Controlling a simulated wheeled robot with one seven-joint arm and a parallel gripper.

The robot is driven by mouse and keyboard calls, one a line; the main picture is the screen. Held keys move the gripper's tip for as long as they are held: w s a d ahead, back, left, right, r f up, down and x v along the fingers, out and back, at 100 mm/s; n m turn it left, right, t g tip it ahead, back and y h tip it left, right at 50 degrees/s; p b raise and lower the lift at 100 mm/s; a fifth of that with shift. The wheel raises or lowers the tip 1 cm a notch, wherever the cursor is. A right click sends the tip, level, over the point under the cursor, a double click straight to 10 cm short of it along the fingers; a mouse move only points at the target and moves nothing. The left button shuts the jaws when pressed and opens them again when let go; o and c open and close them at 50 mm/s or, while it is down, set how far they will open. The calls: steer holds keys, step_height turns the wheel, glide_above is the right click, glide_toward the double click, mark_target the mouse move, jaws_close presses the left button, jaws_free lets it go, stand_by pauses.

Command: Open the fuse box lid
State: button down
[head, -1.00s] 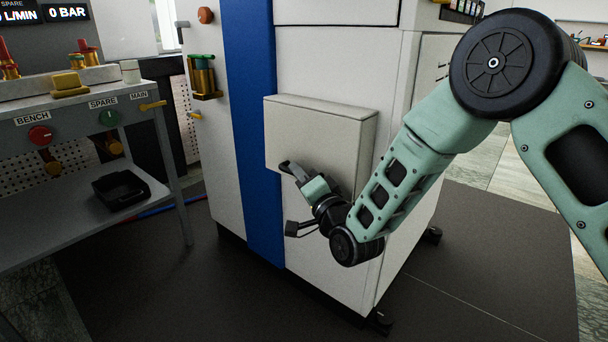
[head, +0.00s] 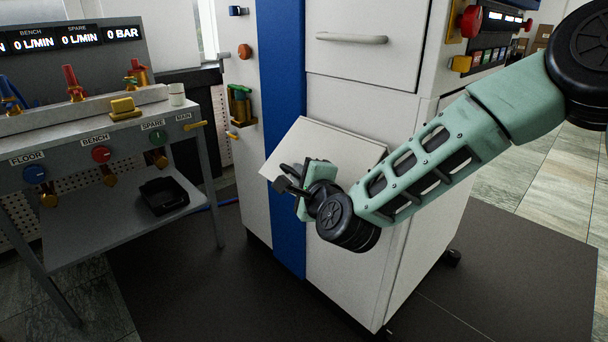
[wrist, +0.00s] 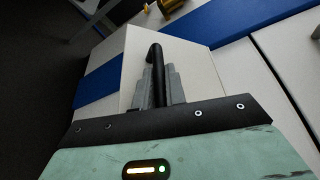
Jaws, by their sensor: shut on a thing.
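The fuse box lid (head: 325,142) is a pale panel on the front of the white cabinet. It is tilted, its lower edge standing out from the cabinet face. My gripper (head: 284,179) is at the lid's lower left edge, shut on the dark lid handle. In the wrist view the curved dark handle (wrist: 156,60) stands between the grey fingers of my gripper (wrist: 160,88), with the pale lid (wrist: 133,58) behind. The inside of the fuse box is hidden by the lid and my wrist.
The white cabinet (head: 340,265) has a blue stripe (head: 283,60) and a drawer handle (head: 352,39) above the lid. A grey bench (head: 110,235) with valves and a black tray (head: 163,195) stands at left. The dark floor mat (head: 180,290) in front is clear.

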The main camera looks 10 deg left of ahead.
steer(key=w+d+r+m+g+p, duration=0.1)
steer(key=w+r+m+g+p, duration=0.1)
steer(key=r+p, duration=0.3)
steer(key=w+d+r+m+g+y+p, duration=0.1)
steer(key=r+m+p, duration=0.3)
steer(key=r, duration=0.4)
steer(key=shift+w+d+m+g+p, duration=0.3)
steer(key=shift+w+d+g+p, duration=0.15)
steer(key=shift+p, duration=0.45)
steer(key=shift+r, duration=0.1)
steer(key=shift+d, duration=0.1)
steer(key=c, duration=1.7)
jaws_free()
steer(key=p+v, duration=0.1)
steer(key=v, duration=1.6)
steer(key=shift+s+d+p, duration=0.1)
steer(key=shift+s+p, duration=0.1)
steer(key=shift+p, duration=0.1)
